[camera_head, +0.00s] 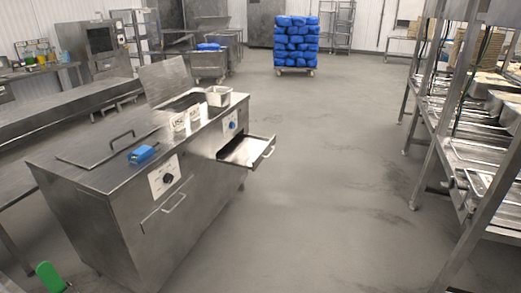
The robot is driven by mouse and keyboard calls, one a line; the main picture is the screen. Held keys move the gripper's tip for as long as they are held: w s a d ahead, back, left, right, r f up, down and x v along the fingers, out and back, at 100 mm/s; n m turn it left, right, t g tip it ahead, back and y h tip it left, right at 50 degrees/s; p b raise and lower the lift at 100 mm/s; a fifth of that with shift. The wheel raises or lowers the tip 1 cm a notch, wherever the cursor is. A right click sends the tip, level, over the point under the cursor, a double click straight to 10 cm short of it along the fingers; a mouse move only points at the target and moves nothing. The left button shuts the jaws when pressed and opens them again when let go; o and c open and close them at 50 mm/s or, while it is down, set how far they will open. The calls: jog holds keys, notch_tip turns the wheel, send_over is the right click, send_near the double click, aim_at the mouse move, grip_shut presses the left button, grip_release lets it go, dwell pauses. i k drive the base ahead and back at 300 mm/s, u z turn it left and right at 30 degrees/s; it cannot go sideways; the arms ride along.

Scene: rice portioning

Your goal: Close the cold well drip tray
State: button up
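The drip tray (243,152) is pulled out of the front of the steel counter unit (95,213), below a panel with a blue knob (232,125). Its bar handle (267,151) faces right, over the aisle. A second drawer (150,221) on the same front, below a panel with a black knob (168,178), sits flush with its handle out. My gripper is not seen in this view.
A blue object (142,154) and a white container (218,96) are on the unit's top. A raised lid (167,80) stands behind. The aisle floor (320,180) is clear. Steel racks (460,130) line the right. A green-ended object (49,277) shows lower left.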

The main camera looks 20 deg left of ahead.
aim_at(246, 151)
jog(key=u, duration=0.55)
jog(key=i, duration=1.05)
jog(key=u, duration=0.55)
jog(key=k, duration=0.65)
jog(key=u, duration=0.25)
jog(key=i, duration=0.95)
jog(key=u, duration=0.75)
jog(key=i, duration=0.9)
jog(key=u, duration=0.4)
